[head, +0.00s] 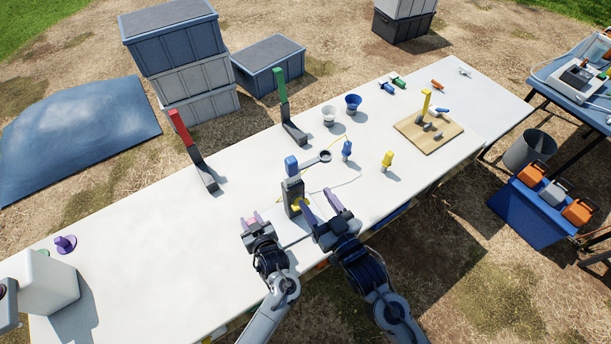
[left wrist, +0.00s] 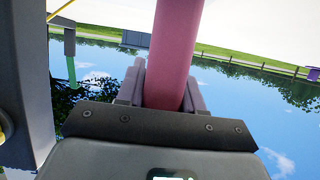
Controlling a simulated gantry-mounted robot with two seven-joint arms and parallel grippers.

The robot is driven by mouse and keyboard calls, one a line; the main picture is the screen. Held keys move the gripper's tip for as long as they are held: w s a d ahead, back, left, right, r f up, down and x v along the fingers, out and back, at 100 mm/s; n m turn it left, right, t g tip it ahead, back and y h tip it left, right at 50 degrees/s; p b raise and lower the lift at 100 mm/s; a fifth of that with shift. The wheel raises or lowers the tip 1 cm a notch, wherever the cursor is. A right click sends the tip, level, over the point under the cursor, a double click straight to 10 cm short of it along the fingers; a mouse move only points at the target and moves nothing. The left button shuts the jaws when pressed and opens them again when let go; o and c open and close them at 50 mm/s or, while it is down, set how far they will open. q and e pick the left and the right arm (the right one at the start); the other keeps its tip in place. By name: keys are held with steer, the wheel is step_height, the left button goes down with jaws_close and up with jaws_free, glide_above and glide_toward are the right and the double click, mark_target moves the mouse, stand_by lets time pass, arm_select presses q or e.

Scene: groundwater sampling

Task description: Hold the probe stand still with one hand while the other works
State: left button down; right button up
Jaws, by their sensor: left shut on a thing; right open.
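The probe stand (head: 293,191) is a dark upright block with a blue cap, a yellow part low on its front and an arm ending in a dark ring. It stands upright on the white table. My left gripper (head: 254,221) is just left of it, shut on a pink bar (left wrist: 177,50) that passes between its fingers in the left wrist view. Whether the bar joins the stand is hidden. A grey upright face (left wrist: 22,80) fills that view's left edge. My right gripper (head: 322,206) is open and empty, close to the stand's right side.
Blue (head: 347,149) and yellow (head: 387,160) probe-like pieces stand right of the stand, near a thin yellow cable. Red (head: 181,128) and green (head: 281,88) uprights stand behind. A wooden board (head: 428,146) lies further right. The table's left part is mostly clear.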

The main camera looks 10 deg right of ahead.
arm_select(q)
steer(key=shift+f, duration=0.1)
steer(key=c, duration=0.6)
jaws_free()
steer(key=shift+c, duration=0.2)
steer(key=shift+s, duration=0.15)
